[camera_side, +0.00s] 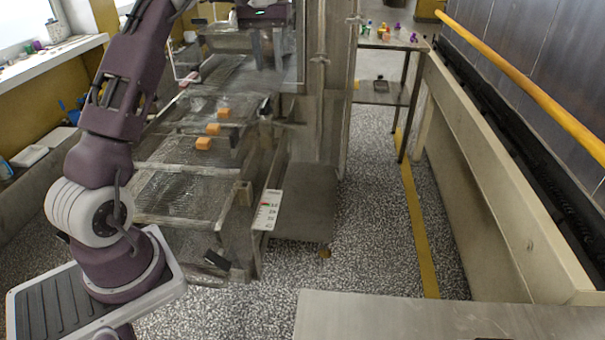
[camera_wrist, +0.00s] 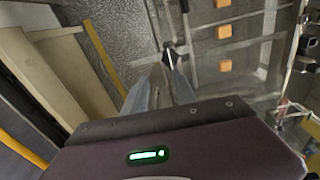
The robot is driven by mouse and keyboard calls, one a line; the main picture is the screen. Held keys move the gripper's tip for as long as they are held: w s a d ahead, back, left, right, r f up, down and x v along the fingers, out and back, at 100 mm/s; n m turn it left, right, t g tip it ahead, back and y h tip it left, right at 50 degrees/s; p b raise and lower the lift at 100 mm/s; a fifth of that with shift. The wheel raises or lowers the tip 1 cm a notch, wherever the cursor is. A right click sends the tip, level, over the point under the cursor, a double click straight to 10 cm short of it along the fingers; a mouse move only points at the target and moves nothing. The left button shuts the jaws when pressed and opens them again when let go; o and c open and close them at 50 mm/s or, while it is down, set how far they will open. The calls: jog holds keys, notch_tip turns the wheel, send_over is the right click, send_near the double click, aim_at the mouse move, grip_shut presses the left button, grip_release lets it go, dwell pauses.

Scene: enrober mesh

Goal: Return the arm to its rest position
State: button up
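The upper part of my arm rises out of the top of the side view. My gripper (camera_side: 267,48) shows high in that view, above the far part of the mesh machine, with its two fingers pointing down. In the wrist view my gripper (camera_wrist: 161,76) has its two grey fingers apart, with nothing seen between them. Three orange blocks (camera_side: 213,129) lie in a row on the wire mesh (camera_side: 175,190). The blocks (camera_wrist: 224,31) also show in the wrist view, to the right of the fingers and apart from them.
A clear panel and steel post (camera_side: 318,100) stand right of the mesh. A steel table (camera_side: 400,42) with small coloured items is at the back. A beige barrier (camera_side: 490,180) with a yellow rail (camera_side: 530,85) runs along the right.

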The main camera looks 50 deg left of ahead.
jog(key=s+d+r+m+t, duration=0.15)
jog(key=s+d+r, duration=0.3)
jog(key=d, duration=0.45)
jog(key=s+d+r+m+t, duration=0.1)
jog(key=s+d+r+m, duration=0.1)
jog(key=s+d+r, duration=0.35)
jog(key=s+d+f+m, duration=0.1)
jog(key=s+d+f, duration=0.2)
jog(key=s, duration=0.3)
jog(key=s+d+f+m+t, duration=0.1)
jog(key=s+d+f+m, duration=0.1)
jog(key=s+d+f, duration=0.2)
jog(key=s+d+f+m+t, duration=0.1)
jog(key=s+d+f+m, duration=0.1)
jog(key=s+d, duration=0.4)
jog(key=s+f, duration=0.1)
jog(key=s, duration=0.2)
jog(key=shift+s+d+f, duration=0.15)
jog(key=shift+f, duration=0.2)
jog(key=shift+t, duration=0.25)
